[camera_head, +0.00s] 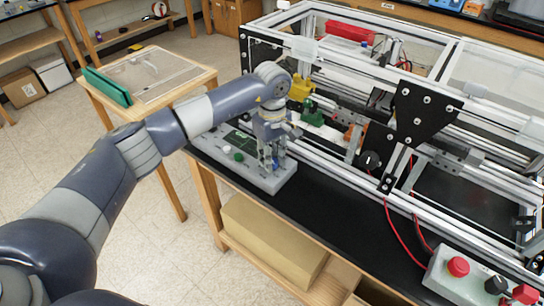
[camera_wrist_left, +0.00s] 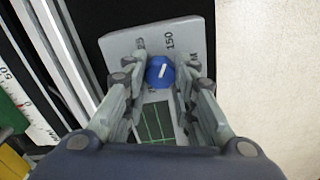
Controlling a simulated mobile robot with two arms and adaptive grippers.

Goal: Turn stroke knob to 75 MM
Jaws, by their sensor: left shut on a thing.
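The blue knob (camera_wrist_left: 161,71) with a white pointer line sits on the grey control panel (camera_wrist_left: 125,42) in the left wrist view. Its pointer leans slightly right of straight up in that view. A printed "150" shows just above and right of it; the other markings are partly covered by the fingers. My left gripper (camera_wrist_left: 161,78) is shut on the blue knob, with a finger on either side. My right gripper is not in view.
The panel has a dark green display (camera_wrist_left: 156,122), a white knob (camera_head: 227,149) and a green button (camera_head: 239,157). The aluminium extrusion frame (camera_head: 335,175) stands close behind and right. A box with a red button (camera_head: 458,267) is at the lower right.

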